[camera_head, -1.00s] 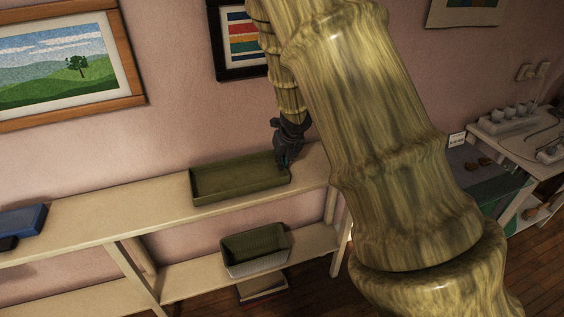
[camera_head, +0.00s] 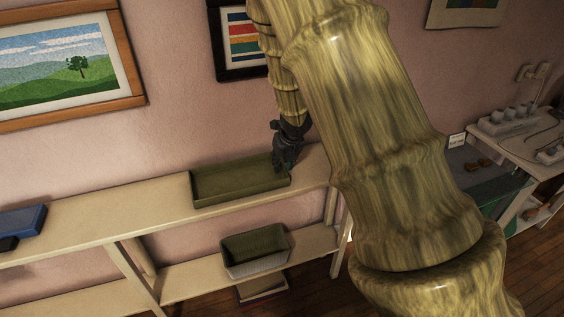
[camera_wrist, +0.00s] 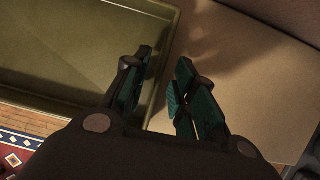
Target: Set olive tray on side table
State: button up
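The olive tray (camera_head: 240,184) is a shallow rectangular tray on the top board of a long cream shelf unit (camera_head: 90,217). My gripper (camera_head: 287,163) is at the tray's right end. In the wrist view, the open fingers of my gripper (camera_wrist: 164,75) stand on either side of the tray's end wall, one over the inside of the olive tray (camera_wrist: 75,50) and one outside. A gap shows between the fingers and the wall; contact is not clear. I cannot tell which piece of furniture is the side table.
A second olive bin (camera_head: 256,245) sits on the lower board. Blue boxes (camera_head: 22,222) lie at the far left of the top board. A pale table (camera_head: 530,150) with small items stands at the right. Framed pictures (camera_head: 60,60) hang on the wall behind.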

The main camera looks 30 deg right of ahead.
jog(key=p+v, duration=0.1)
jog(key=v, duration=1.1)
jog(key=shift+p, duration=0.3)
jog(key=shift+r, duration=0.1)
